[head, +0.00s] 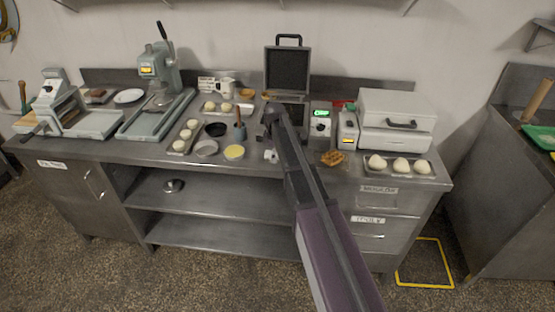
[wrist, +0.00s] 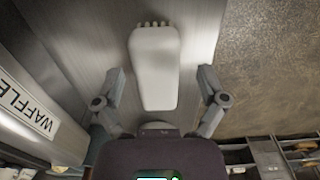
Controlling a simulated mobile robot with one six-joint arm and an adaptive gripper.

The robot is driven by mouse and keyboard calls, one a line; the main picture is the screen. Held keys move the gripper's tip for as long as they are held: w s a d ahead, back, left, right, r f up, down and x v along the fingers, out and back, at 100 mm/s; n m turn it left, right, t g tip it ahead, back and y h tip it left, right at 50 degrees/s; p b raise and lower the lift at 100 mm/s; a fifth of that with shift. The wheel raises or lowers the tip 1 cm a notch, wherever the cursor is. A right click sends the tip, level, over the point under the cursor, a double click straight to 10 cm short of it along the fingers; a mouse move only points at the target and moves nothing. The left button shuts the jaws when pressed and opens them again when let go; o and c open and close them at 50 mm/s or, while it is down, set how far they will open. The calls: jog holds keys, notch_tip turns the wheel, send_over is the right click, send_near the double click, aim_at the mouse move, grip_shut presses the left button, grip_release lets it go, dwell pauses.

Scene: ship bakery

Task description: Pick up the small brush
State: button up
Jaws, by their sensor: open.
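The small brush (wrist: 155,70) looks like a pale, rounded block with a row of short stubs at its far end. In the wrist view it lies on the metal counter near the front edge, lengthwise in the picture. My gripper (wrist: 161,72) is open, with one finger on each side of the brush and a gap on both sides. I cannot tell how high the fingers are above it. In the head view a small white thing (head: 271,156), seemingly the brush, shows at the counter's front edge. My arm hides most of the gripper there.
The open waffle maker (head: 287,70) stands behind, and its WAFFLE label (wrist: 27,105) is close on the left in the wrist view. A waffle (head: 332,158) lies to the right. A yellow-filled dish (head: 233,152) and a utensil pot (head: 239,132) stand to the left.

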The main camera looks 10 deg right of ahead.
dwell(0.4)
jog(key=c, duration=1.2)
jog(key=shift+r, duration=0.2)
jog(key=shift+c, duration=0.2)
notch_tip(320, 180, up, 3)
jog(key=p, duration=0.3)
jog(key=shift+f, duration=0.1)
jog(key=s+a+r+p, duration=0.1)
jog(key=s+p, duration=0.1)
jog(key=s, duration=1.4)
jog(key=shift+r, duration=0.4)
jog(key=o, duration=0.6)
jog(key=c, duration=0.5)
